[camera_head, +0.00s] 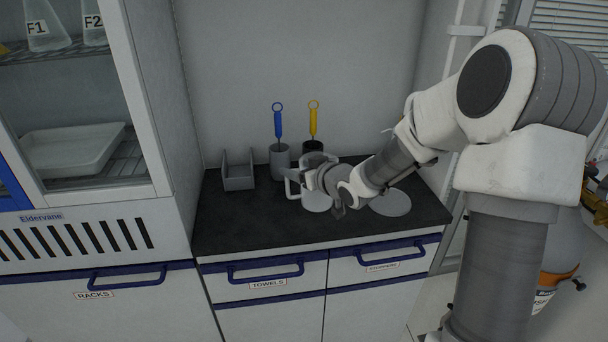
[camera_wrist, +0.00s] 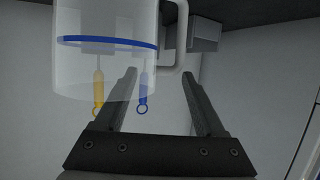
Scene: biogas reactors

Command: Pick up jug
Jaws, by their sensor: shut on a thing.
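The jug (camera_head: 317,203) is a clear, pale vessel on the dark counter, partly hidden behind my gripper in the head view. Its handle (camera_head: 290,186) sticks out to the left. In the wrist view the jug (camera_wrist: 106,25) fills the upper left, see-through, with a blue band and a pale handle (camera_wrist: 183,40) on its right side. My gripper (camera_wrist: 160,73) is shut on the jug, with its two fingers apart and the jug's wall and lower handle between their tips. In the head view my wrist covers the exact contact.
A grey bin (camera_head: 238,176) stands left. A flat pale disc (camera_head: 391,203) lies right. The counter's front left is clear.

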